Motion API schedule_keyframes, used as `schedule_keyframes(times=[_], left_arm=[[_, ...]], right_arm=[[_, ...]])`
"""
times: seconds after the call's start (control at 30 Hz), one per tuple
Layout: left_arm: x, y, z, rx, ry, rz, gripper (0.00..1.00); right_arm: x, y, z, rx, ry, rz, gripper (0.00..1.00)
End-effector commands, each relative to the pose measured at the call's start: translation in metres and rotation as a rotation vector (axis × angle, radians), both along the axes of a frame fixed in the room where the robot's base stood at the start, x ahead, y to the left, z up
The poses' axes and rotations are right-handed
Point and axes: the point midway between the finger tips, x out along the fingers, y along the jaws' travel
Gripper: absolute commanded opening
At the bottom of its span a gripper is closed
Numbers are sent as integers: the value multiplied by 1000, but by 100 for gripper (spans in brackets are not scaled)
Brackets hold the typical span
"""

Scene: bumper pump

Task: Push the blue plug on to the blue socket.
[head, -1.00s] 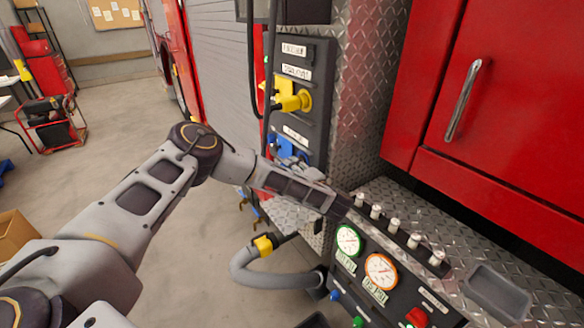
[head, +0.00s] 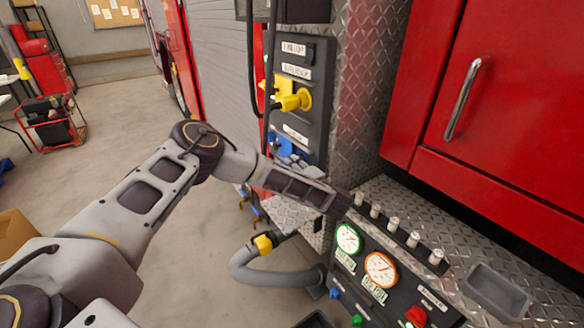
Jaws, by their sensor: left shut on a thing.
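The blue socket (head: 277,144) is low on the dark upright panel, under the yellow one, and partly covered. My left arm reaches in from the left, and its left gripper (head: 291,158) is close up against the blue parts, largely behind my own forearm. The gripper is shut on the blue plug, which is mostly hidden by the fingers and forearm. I cannot tell plug from socket clearly here, or whether they are fully joined. My right gripper is out of view.
A yellow plug (head: 293,99) sits in the yellow socket above. Black cables (head: 268,70) hang down beside the panel. A grey hose with a yellow collar (head: 263,244) hangs below. A gauge panel (head: 366,262) and red cabinet (head: 490,110) stand at the right.

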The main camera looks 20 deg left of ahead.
Motion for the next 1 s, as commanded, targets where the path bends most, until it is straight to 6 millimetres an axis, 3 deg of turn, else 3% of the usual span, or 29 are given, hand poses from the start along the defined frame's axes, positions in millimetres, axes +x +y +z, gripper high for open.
schedule_keyframes(times=[0.73, 0.77, 0.93, 1.0], left_arm=[[5, -3, 1, 1, -2, -1, 7], [5, -3, 1, 1, -2, -1, 30], [5, -3, 1, 0, -1, -1, 51], [5, -3, 0, 0, -1, -1, 53]], right_arm=[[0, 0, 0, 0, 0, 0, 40], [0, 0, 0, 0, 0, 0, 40], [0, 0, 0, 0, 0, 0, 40], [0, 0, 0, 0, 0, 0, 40]])
